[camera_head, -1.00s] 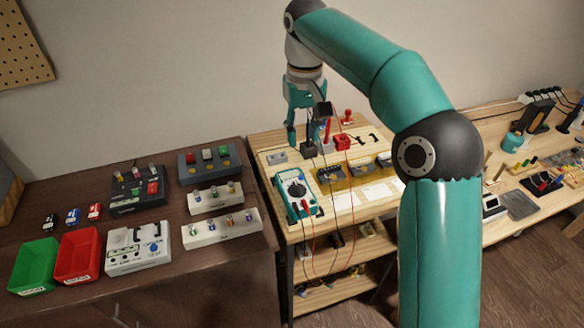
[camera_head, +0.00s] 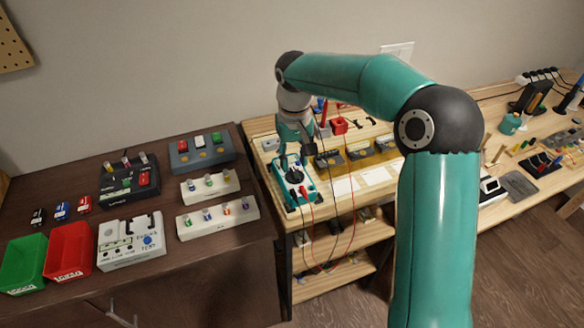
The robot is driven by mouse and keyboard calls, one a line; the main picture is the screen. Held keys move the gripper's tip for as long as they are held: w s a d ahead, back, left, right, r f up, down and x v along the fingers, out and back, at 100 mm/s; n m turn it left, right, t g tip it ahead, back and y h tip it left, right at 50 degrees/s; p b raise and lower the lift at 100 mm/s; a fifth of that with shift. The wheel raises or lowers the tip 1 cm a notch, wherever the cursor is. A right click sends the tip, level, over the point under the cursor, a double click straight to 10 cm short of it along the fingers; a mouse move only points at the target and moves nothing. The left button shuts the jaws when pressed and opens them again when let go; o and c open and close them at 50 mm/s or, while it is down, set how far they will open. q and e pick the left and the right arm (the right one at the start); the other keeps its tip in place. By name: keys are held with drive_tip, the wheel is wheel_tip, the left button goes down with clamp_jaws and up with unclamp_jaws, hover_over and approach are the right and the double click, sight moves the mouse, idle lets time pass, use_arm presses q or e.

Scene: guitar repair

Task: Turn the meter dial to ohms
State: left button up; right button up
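The meter (camera_head: 305,197) is a teal-edged multimeter with a white face, lying near the left front of the light wooden bench. Its dark round dial (camera_head: 295,177) shows on the face; its setting is too small to read. Red and dark leads run from its lower end over the bench edge. My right gripper (camera_head: 293,161) points down over the meter's upper part, just behind the dial. Its fingers look apart, with nothing seen between them. I cannot tell whether a fingertip touches the meter. My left gripper is not in view.
A dark cabinet at left holds a green bin (camera_head: 24,268), a red bin (camera_head: 69,252) and a white tester (camera_head: 130,243). My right arm hides part of the bench.

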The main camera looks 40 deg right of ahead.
sight(295, 175)
drive_tip(key=shift+f, duration=1.45)
clamp_jaws()
drive_tip(key=shift+a, duration=0.1)
